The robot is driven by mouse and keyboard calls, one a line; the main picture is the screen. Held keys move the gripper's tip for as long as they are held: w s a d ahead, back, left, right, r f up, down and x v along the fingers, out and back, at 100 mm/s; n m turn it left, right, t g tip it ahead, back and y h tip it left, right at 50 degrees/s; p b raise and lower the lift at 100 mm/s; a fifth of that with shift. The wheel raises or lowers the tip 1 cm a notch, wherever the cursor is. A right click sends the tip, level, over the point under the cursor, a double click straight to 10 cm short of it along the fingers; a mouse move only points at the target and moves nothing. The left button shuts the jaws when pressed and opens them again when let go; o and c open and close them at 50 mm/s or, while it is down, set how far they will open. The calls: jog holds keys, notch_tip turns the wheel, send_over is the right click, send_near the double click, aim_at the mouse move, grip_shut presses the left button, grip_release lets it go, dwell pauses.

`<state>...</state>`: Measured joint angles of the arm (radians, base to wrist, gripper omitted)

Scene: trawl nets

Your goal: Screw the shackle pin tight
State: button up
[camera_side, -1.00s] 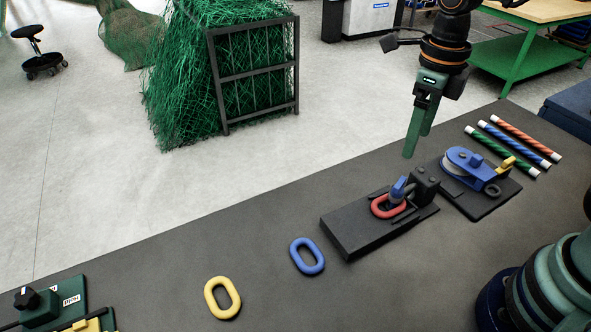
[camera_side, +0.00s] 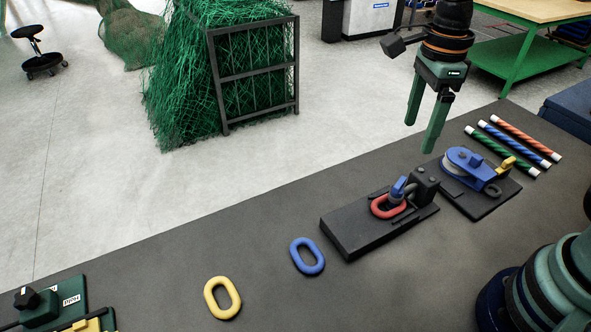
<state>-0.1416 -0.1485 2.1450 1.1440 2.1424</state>
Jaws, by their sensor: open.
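The shackle (camera_side: 398,188) is blue and stands in a black fixture (camera_side: 358,233) on the dark bench. A red link (camera_side: 387,207) lies at its foot, against it. I cannot make out the shackle pin clearly at this size. My gripper (camera_side: 419,138) is open and empty. It points down, with two green fingers spread apart, above and behind the fixture in the picture. It touches nothing.
A blue pulley block (camera_side: 466,163) sits on a black plate right of the fixture. Several striped rods (camera_side: 519,142) lie beyond it. A blue link (camera_side: 306,256) and a yellow link (camera_side: 222,297) lie left on clear bench. A green device (camera_side: 45,307) stands at the lower left.

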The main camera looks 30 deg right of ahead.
aim_at(400, 181)
jog(key=f+n, duration=0.4)
jog(key=n, duration=0.5)
jog(key=f+n, duration=0.4)
jog(key=n, duration=0.5)
jog(key=f+n, duration=0.4)
jog(key=n, duration=0.5)
jog(key=shift+w+a+f+n, duration=0.1)
jog(key=shift+w+f+n, duration=0.15)
jog(key=shift+n, duration=0.05)
jog(key=shift+c, duration=0.3)
grip_shut()
jog(key=shift+m, duration=2.4)
